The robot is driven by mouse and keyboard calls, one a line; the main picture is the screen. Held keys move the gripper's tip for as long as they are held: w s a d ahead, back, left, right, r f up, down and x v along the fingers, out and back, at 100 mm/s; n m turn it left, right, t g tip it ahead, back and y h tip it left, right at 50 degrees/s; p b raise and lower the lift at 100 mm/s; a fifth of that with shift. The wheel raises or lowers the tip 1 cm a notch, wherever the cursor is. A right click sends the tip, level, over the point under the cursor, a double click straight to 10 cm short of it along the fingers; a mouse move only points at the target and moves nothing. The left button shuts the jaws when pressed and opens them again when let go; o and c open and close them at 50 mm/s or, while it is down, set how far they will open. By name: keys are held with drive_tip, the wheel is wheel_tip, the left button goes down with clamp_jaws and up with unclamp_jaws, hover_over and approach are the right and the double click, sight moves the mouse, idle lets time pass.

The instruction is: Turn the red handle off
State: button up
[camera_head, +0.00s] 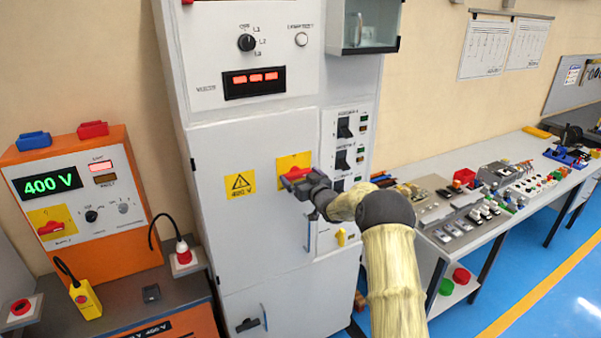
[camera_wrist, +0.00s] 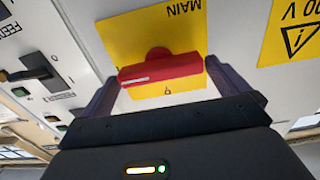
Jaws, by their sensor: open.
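The red handle (camera_wrist: 160,70) is a rotary bar on a yellow plate (camera_wrist: 130,36) marked MAIN, seen upside down in the wrist view. In the head view the red handle (camera_head: 296,173) is on the grey cabinet door, partly hidden by my gripper. The bar lies nearly lengthwise across the plate in the wrist view. My gripper (camera_wrist: 170,88) is open, with one finger near each end of the bar. I cannot tell whether the fingers touch it.
A yellow 400 V warning label (camera_head: 240,184) is left of the handle on the cabinet (camera_head: 235,230). Black switches (camera_head: 344,127) line the panel to the right. An orange power unit (camera_head: 105,225) stands at left, with another red switch (camera_head: 50,228). A workbench (camera_head: 430,232) extends right.

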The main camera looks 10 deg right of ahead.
drive_tip(key=shift+w, duration=0.3)
drive_tip(key=shift+c, duration=0.4)
drive_tip(key=c, duration=1)
